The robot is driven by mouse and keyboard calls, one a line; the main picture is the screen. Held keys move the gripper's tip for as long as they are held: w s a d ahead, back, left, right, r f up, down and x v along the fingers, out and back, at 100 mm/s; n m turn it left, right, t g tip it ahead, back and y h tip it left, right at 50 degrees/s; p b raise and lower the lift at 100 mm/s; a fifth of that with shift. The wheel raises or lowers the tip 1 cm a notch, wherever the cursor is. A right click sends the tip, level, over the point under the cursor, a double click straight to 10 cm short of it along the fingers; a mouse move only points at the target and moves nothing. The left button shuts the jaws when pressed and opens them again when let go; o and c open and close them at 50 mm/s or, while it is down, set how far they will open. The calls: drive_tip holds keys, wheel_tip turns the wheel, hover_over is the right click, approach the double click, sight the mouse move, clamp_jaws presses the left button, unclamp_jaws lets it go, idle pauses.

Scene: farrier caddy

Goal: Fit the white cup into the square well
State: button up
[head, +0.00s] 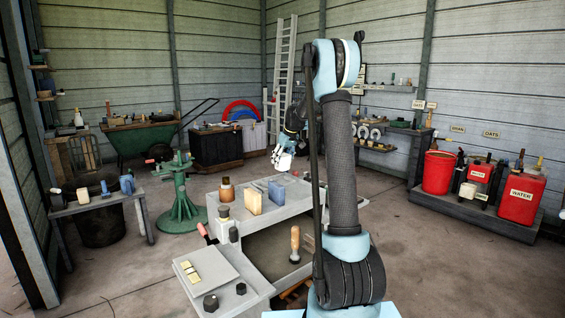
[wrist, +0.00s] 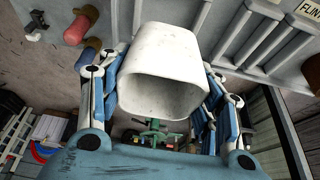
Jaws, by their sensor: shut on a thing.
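The white cup (wrist: 175,50) is held between the fingers of my gripper (wrist: 168,72). In the wrist view its wide open mouth faces down in the picture, and its walls look squarish with rounded corners. In the head view the white cup (head: 281,161) shows small under my gripper (head: 285,150), above the far end of the grey caddy (head: 262,222) and apart from it. The wrist view shows the caddy's grey dividers (wrist: 272,52) behind the cup. I cannot make out which compartment is the square well; my arm and the cup hide part of the caddy.
On the caddy stand a brown bottle (head: 226,190), a yellow block (head: 252,202) and a blue block (head: 277,191). A wooden-handled tool (head: 295,243) stands in the lower bay. A green stand (head: 182,200) is to the left.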

sight(282, 169)
drive_tip(key=shift+f, duration=2.6)
drive_tip(key=shift+s+f, duration=0.1)
drive_tip(key=shift+f, duration=0.9)
idle(0.4)
drive_tip(key=o, duration=1.2)
drive_tip(key=shift+r, duration=0.1)
drive_tip(key=v, duration=1.1)
drive_tip(key=shift+s+d+r, duration=0.15)
drive_tip(key=shift+d+r, duration=0.05)
drive_tip(key=shift+r, duration=0.1)
